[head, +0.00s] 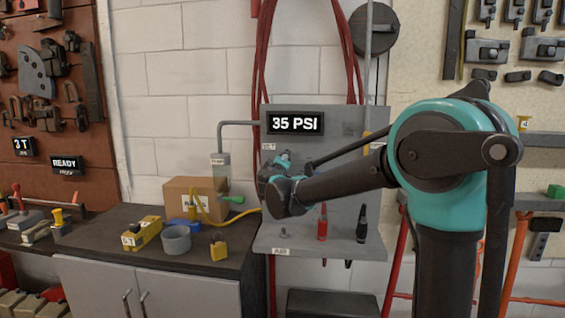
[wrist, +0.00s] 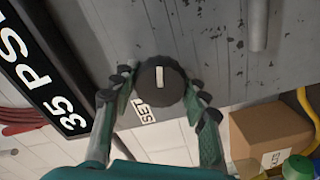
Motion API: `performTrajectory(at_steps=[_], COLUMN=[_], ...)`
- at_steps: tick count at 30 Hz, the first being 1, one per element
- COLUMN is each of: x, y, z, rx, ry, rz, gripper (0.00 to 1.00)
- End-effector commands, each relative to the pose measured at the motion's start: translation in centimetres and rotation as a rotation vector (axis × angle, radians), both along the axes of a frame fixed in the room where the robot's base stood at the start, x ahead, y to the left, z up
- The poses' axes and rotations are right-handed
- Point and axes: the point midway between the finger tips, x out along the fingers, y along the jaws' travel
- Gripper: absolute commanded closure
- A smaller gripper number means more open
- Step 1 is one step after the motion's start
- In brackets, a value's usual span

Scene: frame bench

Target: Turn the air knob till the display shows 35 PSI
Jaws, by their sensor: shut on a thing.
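The display (head: 295,123) is a black panel on the grey board (head: 350,125) and reads 35 PSI in the head view. It also shows at the left of the wrist view (wrist: 45,85), turned on its side. The air knob (wrist: 160,84) is round and black with a white pointer bar, with a SET label beside it in the wrist view. My gripper (wrist: 160,92) has its two fingers on either side of the knob, shut on it. In the head view my arm hides the knob.
A cardboard box (head: 180,198), a grey ring-shaped cup (head: 176,239) and a yellow block (head: 142,234) stand on the dark bench (head: 110,235) at left. A red-handled tool (head: 322,226) and a black one (head: 362,225) hang at the grey board's lower shelf. Red hoses (head: 262,60) hang behind.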

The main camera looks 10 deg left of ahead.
Motion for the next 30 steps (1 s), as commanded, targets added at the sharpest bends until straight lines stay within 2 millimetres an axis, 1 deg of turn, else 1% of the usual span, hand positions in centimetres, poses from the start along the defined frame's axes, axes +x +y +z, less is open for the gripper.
performTrajectory(at_steps=[3,4,8,9,17,20,23,26,30], x=[-0.1,-0.1,-0.1,-0.1,-0.1,-0.6,-1.8,-3.6,-6.6], y=[-0.1,-0.1,-0.1,-0.1,0.0,0.0,0.1,0.2,0.3], z=[-0.1,-0.1,-0.1,-0.1,0.0,0.0,0.0,0.0,-0.1], rx=[0.002,0.002,0.001,0.001,0.000,0.000,0.000,0.000,0.000], ry=[0.002,0.002,0.001,0.001,0.001,0.001,0.000,0.001,0.000], rz=[-0.001,-0.001,0.000,0.000,-0.001,0.001,0.001,0.003,0.004], gripper=[0.84,0.52,0.36,0.34,0.34,0.34,0.34,0.34,0.34])
